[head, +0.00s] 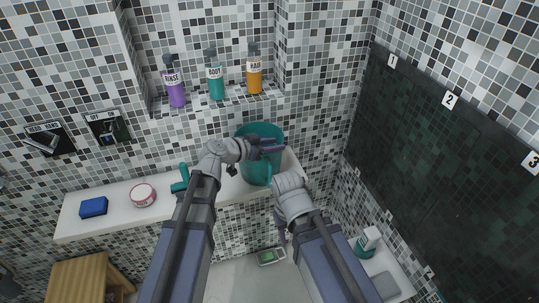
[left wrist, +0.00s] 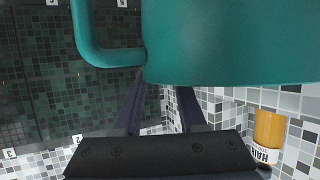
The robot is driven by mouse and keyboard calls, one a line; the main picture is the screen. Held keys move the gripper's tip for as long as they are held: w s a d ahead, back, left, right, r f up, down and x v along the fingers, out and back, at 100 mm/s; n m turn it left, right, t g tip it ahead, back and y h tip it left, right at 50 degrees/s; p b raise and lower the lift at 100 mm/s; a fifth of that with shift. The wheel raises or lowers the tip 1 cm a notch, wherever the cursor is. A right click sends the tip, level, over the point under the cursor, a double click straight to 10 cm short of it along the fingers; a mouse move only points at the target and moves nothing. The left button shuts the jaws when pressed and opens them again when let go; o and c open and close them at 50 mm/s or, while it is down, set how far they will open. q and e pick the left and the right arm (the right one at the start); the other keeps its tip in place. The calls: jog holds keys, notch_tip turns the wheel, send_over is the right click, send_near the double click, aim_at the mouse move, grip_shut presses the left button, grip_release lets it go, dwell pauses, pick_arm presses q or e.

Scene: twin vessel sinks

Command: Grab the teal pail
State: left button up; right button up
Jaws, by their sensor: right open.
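The teal pail (head: 258,172) stands upright on the white ledge below the bottle shelf, partly hidden by my arms. In the left wrist view the pail (left wrist: 235,45) fills the upper right, with its handle (left wrist: 120,58) at its left side. My left gripper (head: 272,147) is across the pail in the head view. In the left wrist view its fingers (left wrist: 160,100) are spread apart, with tile showing between them. Their tips end at the pail's edge, and contact cannot be told. My right gripper (head: 281,228) is open and empty, lower than the pail and in front of the ledge.
Purple (head: 176,86), teal (head: 215,80) and orange (head: 254,74) bottles stand on the shelf behind. A teal-handled item (head: 181,180), a round tin (head: 142,194) and a blue sponge (head: 94,207) lie on the ledge (head: 112,216) at left. A dark numbered panel (head: 440,150) is at right.

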pick_arm(q)
jog(key=b+x, duration=0.1)
jog(key=x, duration=0.3)
jog(key=shift+s+d+r, duration=0.1)
jog(key=shift+d, duration=0.25)
jog(key=c, duration=0.3)
grip_shut()
dwell(0.7)
